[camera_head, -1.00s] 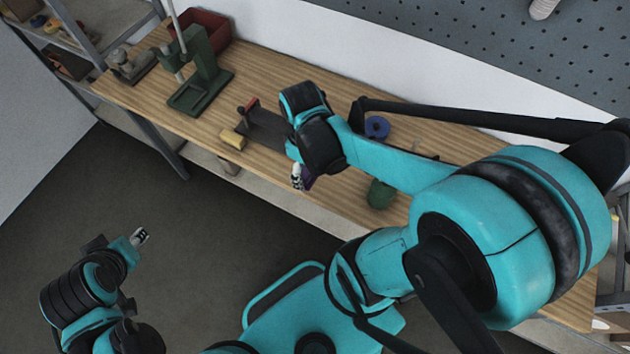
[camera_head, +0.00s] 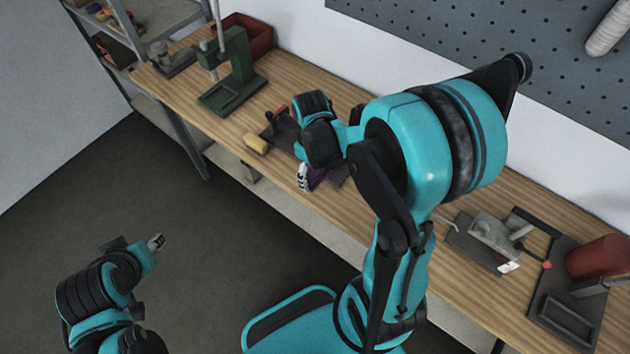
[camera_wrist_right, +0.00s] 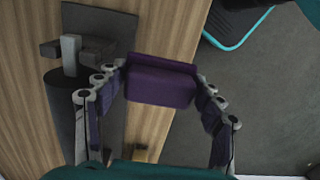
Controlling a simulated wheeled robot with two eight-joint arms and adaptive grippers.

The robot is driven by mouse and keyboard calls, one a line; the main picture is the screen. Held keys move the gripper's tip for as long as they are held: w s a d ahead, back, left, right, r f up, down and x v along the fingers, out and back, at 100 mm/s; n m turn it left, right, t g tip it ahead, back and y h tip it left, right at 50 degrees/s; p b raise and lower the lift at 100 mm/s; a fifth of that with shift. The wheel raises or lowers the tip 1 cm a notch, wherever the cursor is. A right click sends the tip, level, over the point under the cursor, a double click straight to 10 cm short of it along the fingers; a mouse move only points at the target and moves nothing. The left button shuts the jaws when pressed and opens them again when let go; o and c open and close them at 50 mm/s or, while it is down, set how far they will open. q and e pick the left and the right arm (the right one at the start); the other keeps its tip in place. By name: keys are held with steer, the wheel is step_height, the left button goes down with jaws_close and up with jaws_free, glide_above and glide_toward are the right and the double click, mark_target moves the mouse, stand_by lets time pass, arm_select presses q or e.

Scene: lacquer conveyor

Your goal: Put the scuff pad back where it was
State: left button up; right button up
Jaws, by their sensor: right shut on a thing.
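The scuff pad, a purple block (camera_wrist_right: 160,82), is held between the fingers of my right gripper (camera_wrist_right: 158,88) in the right wrist view. In the head view a purple bit of it (camera_head: 318,179) shows below that gripper (camera_head: 304,177), at the bench's front edge. Much of it is hidden by the hand there. The pad appears above the wood edge, with floor beyond it; I cannot tell its exact height. My left gripper (camera_head: 156,242) is over the floor at lower left, far from the bench, too small to tell whether open.
A dark plate with a grey post (camera_wrist_right: 88,58) lies beside the right gripper. A yellow block (camera_head: 256,144) sits near the bench front. Bare wood (camera_head: 395,238) shows right of my arm.

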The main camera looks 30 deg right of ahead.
mark_target(315, 181)
step_height(315, 181, down, 4)
steer(key=shift+r+b, duration=0.15)
steer(key=shift+b, duration=0.55)
steer(key=shift+f, duration=0.25)
steer(key=o, duration=0.8)
steer(key=shift+r, duration=0.1)
